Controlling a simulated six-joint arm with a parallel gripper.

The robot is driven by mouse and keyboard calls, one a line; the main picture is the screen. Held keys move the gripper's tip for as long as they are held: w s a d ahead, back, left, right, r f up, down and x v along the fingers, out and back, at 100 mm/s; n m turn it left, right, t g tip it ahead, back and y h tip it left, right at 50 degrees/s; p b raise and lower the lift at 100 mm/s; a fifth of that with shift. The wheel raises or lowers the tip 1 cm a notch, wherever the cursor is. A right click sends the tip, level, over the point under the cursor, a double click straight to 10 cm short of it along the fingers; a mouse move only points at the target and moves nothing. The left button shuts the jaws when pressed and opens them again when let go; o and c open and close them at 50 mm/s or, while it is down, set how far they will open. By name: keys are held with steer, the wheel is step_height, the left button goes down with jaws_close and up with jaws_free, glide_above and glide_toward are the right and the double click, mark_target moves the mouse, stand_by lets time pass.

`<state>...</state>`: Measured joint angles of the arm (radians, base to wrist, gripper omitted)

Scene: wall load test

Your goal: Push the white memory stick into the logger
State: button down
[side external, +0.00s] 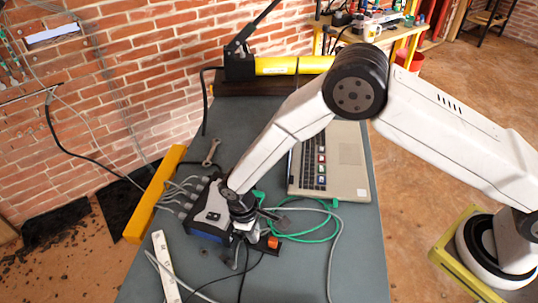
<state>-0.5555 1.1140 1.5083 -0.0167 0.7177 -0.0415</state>
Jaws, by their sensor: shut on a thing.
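The logger (207,213) is a dark box with a grey top and blue lower edge on the grey bench, left of centre. Several grey cables plug into its left side. My gripper (243,233) points down at the logger's right end, close beside it. It is shut, with a small pale piece between its fingers that appears to be the white memory stick. The stick is mostly hidden by the fingers and too small to make out. I cannot tell whether it touches the logger or enters a slot.
An open laptop (346,164) lies behind on the bench (345,270). Green and grey cables loop right of my gripper, near an orange-and-black piece (272,242). A white strip (166,268), a wrench (211,151) and a yellow beam (152,195) lie nearby. The front right bench is mostly clear.

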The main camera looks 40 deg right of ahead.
mark_target(257, 232)
steer(key=shift+r, duration=2.6)
steer(key=shift+w+a+n, duration=0.1)
steer(key=shift+w+n, duration=0.4)
steer(key=shift+w, duration=0.05)
steer(key=w+n, duration=0.3)
steer(key=w, duration=0.1)
steer(key=w+n+t+h, duration=0.1)
steer(key=w+n, duration=0.3)
steer(key=shift+a+r, duration=0.15)
steer(key=shift+a, duration=0.05)
steer(key=w+n, duration=0.2)
steer(key=w, duration=0.1)
steer(key=w+r+n+t, duration=0.1)
steer(key=w+n, duration=0.1)
steer(key=n, duration=0.1)
steer(key=w+d+n, duration=0.1)
steer(key=w+n, duration=0.2)
steer(key=shift+w+d+r+t, duration=0.1)
steer(key=shift+w+r+t, duration=0.1)
steer(key=shift+w+t, duration=0.2)
steer(key=shift+w+d+r+n, duration=0.1)
steer(key=shift+w+n, duration=0.25)
steer(key=shift+n, duration=0.15)
steer(key=shift+w+d+r+n, duration=0.1)
steer(key=shift+w+n, duration=0.2)
steer(key=shift+n, duration=0.2)
steer(key=shift+f, duration=0.25)
steer(key=shift+a+x, duration=0.2)
steer(key=shift+x, duration=0.9)
